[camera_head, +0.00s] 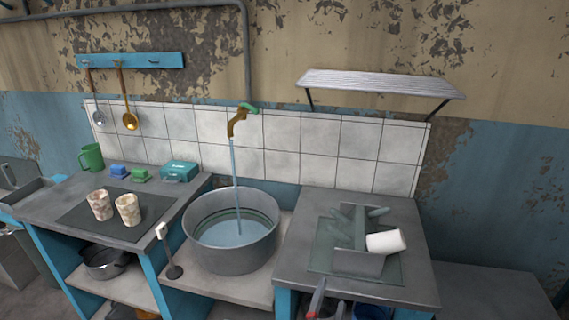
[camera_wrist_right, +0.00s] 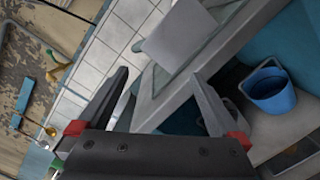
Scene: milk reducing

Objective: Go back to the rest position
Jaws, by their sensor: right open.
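My right gripper (camera_head: 318,298) shows only in small part at the bottom edge of the head view, in front of the right counter (camera_head: 420,287). In the right wrist view my right gripper (camera_wrist_right: 160,98) has its two fingers spread wide apart, with nothing between them. My left gripper is in neither view. A white cup (camera_head: 385,241) lies on its side on the grey dish rack (camera_head: 358,263) on the right counter, apart from my gripper.
A metal basin (camera_head: 236,246) with water stands under the running tap (camera_head: 238,122). Two patterned cups (camera_head: 128,210) stand on the left counter's dark mat. A blue bucket (camera_wrist_right: 270,90) sits under the right counter. A slatted shelf (camera_head: 380,84) hangs above.

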